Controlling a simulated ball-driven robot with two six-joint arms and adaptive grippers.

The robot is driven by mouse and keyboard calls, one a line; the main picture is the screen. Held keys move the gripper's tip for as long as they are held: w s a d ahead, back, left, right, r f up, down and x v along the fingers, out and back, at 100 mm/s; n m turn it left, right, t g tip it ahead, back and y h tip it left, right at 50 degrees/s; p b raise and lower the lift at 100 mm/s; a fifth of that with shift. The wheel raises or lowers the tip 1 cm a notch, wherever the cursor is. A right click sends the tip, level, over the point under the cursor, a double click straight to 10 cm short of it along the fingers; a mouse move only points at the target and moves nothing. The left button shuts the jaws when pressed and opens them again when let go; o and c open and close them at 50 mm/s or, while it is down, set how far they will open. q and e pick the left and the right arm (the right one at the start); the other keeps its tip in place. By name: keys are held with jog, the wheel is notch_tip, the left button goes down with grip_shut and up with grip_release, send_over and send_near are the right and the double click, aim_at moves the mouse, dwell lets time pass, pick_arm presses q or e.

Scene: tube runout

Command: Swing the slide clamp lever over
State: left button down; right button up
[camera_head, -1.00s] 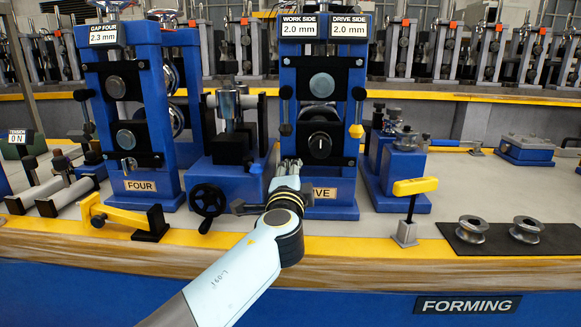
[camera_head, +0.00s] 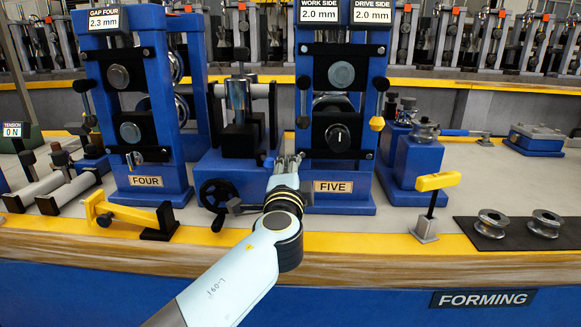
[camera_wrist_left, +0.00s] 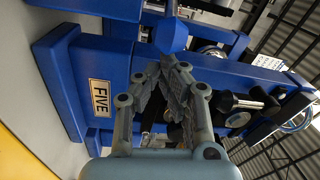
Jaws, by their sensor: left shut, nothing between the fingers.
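My left gripper (camera_head: 289,160) is shut and empty, just left of the FIVE label (camera_head: 333,186), at the gap between stand five and the blue slide unit (camera_head: 238,177). A small blue faceted knob (camera_head: 269,162) shows just left of the fingertips; a blue faceted piece (camera_wrist_left: 170,30) also shows close by the fingers (camera_wrist_left: 172,72) in the left wrist view. I cannot tell for certain whether this is the slide clamp lever's end, or whether the fingers touch it. A black handwheel (camera_head: 217,195) is on the slide unit's front. My right gripper is not in view.
Stand four (camera_head: 143,110) is at the left, with a yellow bar (camera_head: 120,212) before it. To the right are a yellow T-handle (camera_head: 438,181) on a post and a dark mat (camera_head: 510,240) with two metal rollers. The yellow bench edge (camera_head: 350,243) runs along the front.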

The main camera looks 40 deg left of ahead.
pick_arm(q)
jog(key=shift+s+a+m+t+h, duration=0.1)
jog(key=shift+s+m+t+h, duration=0.35)
jog(key=shift+h, duration=0.25)
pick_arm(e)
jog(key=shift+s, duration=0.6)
pick_arm(q)
jog(key=shift+s+m+h, duration=0.2)
jog(key=shift+m+h, duration=0.1)
jog(key=shift+m, duration=0.05)
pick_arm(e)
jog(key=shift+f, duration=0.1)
pick_arm(q)
jog(key=s+m+h+b, duration=0.1)
jog(key=s+a+m+t+h, duration=0.1)
jog(key=h, duration=0.1)
jog(key=s+a+m+h+b, duration=0.1)
jog(key=h, duration=0.1)
jog(key=shift+s+t+b, duration=0.2)
jog(key=shift+t+b, duration=0.05)
jog(key=shift+b, duration=0.05)
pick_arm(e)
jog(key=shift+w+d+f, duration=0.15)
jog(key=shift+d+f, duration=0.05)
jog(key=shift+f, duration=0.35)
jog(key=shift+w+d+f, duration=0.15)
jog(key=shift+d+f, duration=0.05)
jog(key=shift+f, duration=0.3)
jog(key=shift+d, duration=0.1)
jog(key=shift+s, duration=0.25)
